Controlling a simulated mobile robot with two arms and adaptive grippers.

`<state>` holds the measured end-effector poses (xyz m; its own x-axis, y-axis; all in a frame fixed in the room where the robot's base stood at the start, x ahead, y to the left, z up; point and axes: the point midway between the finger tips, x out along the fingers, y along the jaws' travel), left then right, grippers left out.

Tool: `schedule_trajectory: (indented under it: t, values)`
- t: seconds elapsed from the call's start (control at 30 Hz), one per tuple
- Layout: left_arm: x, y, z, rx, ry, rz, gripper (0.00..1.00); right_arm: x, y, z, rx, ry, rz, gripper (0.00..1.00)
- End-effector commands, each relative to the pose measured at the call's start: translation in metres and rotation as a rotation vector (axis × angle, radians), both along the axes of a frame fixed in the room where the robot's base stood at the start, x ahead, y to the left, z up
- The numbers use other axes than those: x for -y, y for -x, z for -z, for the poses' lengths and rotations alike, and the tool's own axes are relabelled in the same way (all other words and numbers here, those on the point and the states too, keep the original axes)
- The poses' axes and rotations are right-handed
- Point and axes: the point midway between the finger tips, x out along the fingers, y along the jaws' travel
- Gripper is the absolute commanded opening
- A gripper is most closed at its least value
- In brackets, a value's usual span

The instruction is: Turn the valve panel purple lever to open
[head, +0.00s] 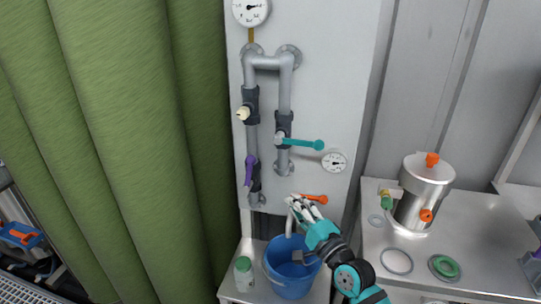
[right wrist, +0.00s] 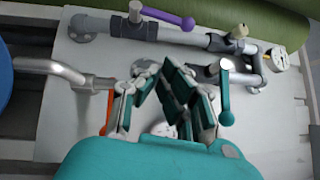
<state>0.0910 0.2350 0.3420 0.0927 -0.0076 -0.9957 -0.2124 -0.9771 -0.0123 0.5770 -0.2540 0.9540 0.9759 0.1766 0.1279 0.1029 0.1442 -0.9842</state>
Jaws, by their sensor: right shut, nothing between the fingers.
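The purple lever (head: 250,171) is on the lower left vertical pipe of the valve panel (head: 315,100). In the head view it lies nearly along that pipe. In the right wrist view the purple lever (right wrist: 168,18) shows at the top, above the fingers and apart from them. My right gripper (head: 297,204) is below and right of the lever, near the panel's lower edge, and shut with nothing held. Its fingers also show in the right wrist view (right wrist: 158,75). My left gripper is not in view.
A teal lever (head: 303,144) and an orange lever (head: 313,198) are close to my right gripper. A blue bucket (head: 287,271) and a green-capped jar (head: 243,270) stand below. A metal vessel (head: 423,192) stands on the right bench. A green curtain (head: 120,140) fills the left.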

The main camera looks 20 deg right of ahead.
Motion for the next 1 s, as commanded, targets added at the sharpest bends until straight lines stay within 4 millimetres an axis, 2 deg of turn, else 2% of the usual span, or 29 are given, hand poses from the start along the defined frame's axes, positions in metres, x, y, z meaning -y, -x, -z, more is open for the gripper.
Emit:
schedule_trajectory:
  t: [0.17,0.63,0.8,1.0]
  values:
    - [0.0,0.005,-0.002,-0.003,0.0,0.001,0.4,-0.002,-0.009,0.0,-0.014,0.015,-0.006,0.0]
    - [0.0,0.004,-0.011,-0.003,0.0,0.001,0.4,-0.021,-0.101,-0.012,-0.012,0.012,-0.005,0.0]
    - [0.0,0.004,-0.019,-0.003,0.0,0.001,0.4,-0.042,-0.112,-0.016,-0.013,0.009,-0.005,0.0]
    - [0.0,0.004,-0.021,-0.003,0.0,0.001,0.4,-0.051,-0.117,-0.016,-0.012,0.012,-0.005,0.0]
